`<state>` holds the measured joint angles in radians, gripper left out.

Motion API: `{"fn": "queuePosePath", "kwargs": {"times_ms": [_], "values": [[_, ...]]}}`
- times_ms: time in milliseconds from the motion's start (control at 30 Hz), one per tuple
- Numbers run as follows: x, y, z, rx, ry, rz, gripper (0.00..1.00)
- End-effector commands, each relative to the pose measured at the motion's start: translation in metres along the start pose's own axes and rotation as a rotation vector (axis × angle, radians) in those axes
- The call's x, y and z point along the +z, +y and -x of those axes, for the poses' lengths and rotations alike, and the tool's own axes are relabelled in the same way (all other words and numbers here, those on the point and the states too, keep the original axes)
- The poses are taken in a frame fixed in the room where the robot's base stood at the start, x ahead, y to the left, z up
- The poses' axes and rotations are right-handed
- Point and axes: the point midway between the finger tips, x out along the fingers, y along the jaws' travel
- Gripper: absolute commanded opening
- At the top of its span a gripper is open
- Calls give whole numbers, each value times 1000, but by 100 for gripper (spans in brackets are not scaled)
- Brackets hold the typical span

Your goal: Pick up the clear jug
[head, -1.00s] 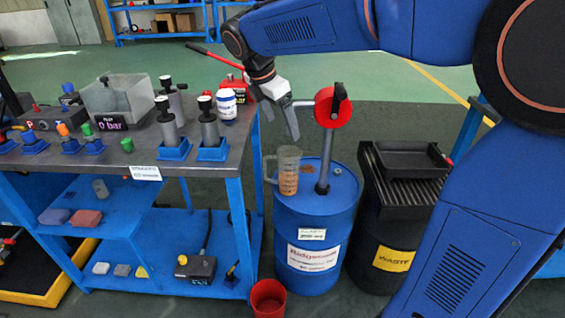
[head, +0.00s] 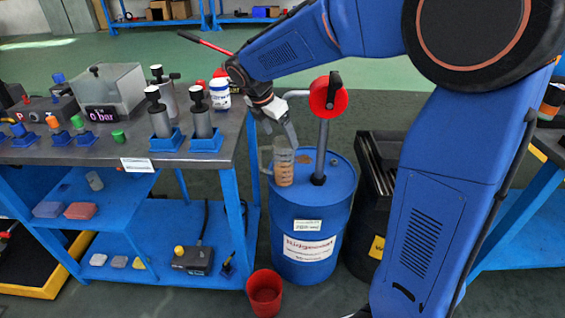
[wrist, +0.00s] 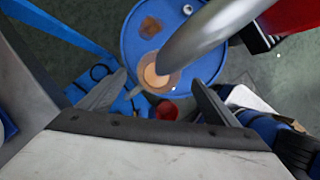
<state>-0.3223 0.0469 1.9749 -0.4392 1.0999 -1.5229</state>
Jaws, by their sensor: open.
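The clear jug (head: 284,167) stands upright on top of the blue drum (head: 312,215), with a brownish liquid low inside and its handle toward the left. My gripper (head: 282,138) is open and empty, just above the jug's rim in the head view. In the wrist view the jug (wrist: 155,72) shows beyond and between the open fingers of my gripper (wrist: 158,88). The pump's grey spout pipe crosses over part of the jug there. I cannot tell whether a finger touches the jug.
A hand pump with a red wheel (head: 328,94) rises from the drum close behind the jug. A workbench (head: 200,165) with cylinders and a white jar stands to the left. A red bucket (head: 265,292) is on the floor in front; a dark waste drum (head: 368,215) is at right.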

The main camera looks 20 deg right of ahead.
Motion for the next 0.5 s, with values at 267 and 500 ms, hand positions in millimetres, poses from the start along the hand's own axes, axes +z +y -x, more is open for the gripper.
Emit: {"fn": "queuePosePath", "kwargs": {"times_ms": [267,500], "values": [[-1,1,-20,-3,1,-1,84],[-2,2,-51,-2,1,-1,84]]}}
